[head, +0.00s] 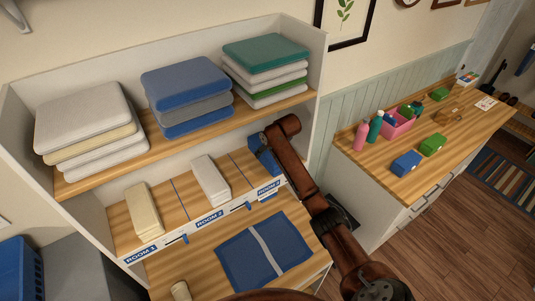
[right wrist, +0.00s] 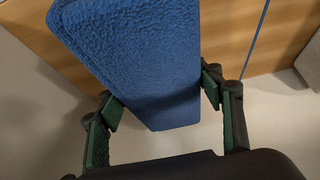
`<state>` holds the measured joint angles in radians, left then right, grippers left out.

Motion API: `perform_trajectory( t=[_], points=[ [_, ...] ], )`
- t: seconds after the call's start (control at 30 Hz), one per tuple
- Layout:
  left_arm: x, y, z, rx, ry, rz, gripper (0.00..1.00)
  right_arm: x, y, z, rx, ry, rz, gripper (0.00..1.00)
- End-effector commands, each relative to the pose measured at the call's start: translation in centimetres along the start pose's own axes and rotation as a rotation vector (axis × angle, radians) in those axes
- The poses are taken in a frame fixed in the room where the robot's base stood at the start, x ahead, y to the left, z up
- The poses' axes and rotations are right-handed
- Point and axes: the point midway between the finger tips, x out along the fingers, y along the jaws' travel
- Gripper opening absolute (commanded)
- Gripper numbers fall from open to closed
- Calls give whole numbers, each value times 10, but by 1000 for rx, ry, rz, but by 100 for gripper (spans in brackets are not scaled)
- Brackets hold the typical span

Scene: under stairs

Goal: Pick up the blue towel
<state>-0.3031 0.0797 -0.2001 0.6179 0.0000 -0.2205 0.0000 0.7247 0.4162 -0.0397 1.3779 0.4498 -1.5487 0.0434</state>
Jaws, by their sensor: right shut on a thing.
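A folded blue towel (right wrist: 135,60) fills the middle of the right wrist view. My right gripper (right wrist: 161,98) is shut on it, with one finger pad on each side. In the head view the blue towel (head: 262,158) is at the right end of the middle shelf, above the ROOM 3 label, partly hidden by my right arm. My right gripper (head: 261,145) is mostly hidden there too. I cannot tell whether the towel touches the shelf. My left gripper is not in view.
The middle shelf also holds a cream towel (head: 144,212) and a white towel (head: 210,181). Folded stacks, one with blue towels (head: 186,82), fill the upper shelf. A blue mat (head: 262,251) lies on the lower surface. A wooden counter (head: 375,165) with small items stands at right.

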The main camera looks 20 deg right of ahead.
Motion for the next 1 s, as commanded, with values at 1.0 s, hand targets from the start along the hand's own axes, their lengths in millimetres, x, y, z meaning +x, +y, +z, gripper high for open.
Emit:
perform_trajectory(
  t=[1.0],
  points=[
    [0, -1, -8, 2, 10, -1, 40, -13, -10, -9, -14, 2, -7, 30]
  ],
)
